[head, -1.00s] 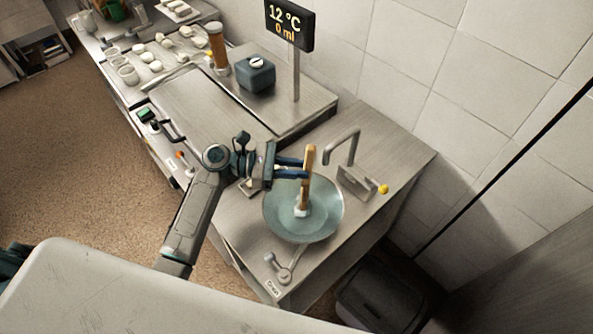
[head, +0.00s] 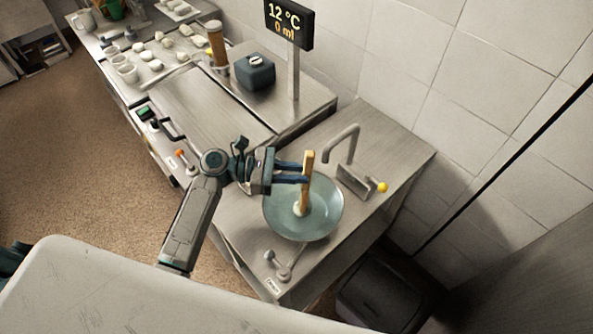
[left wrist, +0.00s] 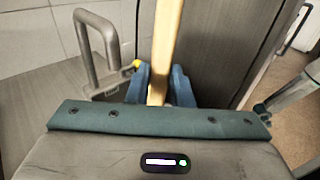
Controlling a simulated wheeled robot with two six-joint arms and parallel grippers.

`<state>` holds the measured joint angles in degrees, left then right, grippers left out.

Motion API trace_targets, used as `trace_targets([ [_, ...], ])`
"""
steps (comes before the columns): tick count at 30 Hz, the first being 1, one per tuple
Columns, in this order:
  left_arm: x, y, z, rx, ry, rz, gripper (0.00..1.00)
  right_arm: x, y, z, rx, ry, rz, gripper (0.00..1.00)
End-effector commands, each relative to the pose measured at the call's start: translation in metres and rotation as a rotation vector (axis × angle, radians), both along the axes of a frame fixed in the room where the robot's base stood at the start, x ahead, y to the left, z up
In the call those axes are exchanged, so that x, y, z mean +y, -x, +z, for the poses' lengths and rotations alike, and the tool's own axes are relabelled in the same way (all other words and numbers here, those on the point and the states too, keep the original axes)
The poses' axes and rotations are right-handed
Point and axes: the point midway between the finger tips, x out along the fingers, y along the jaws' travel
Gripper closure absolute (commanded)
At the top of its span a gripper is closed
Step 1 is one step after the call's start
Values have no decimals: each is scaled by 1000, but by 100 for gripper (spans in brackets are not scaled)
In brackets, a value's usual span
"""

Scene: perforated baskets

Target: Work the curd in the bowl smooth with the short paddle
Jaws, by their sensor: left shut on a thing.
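The wooden short paddle (head: 308,169) stands nearly upright in the wide blue-grey bowl (head: 332,211). My left gripper (head: 305,172) is shut on the paddle's upper handle, above the bowl's far side. In the left wrist view the paddle (left wrist: 166,45) rises between the blue fingers (left wrist: 160,84). A small pale lump, likely the curd (head: 300,208), is at the paddle's foot in the bowl. The paddle's lower end is partly hidden by it. My right gripper does not show.
A tap (head: 345,140) with a yellow knob (head: 383,187) stands just behind the bowl. A small metal fitting (head: 283,265) is at the counter's front. A display (head: 289,24) reads 12 °C and 0 ml. A dark box (head: 255,74) and several white pieces are farther back.

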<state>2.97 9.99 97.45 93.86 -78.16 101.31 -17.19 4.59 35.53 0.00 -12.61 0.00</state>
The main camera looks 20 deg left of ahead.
Motion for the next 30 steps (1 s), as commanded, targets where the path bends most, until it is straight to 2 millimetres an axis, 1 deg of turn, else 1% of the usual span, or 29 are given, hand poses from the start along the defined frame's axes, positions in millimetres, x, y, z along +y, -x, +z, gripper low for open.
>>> trace_targets([
  [1,1,1,-3,9,-6,0,100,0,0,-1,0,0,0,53],
  [2,1,1,-2,9,-6,0,100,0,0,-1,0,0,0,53],
  [30,0,0,78,-1,-2,0,100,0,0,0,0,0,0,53],
])
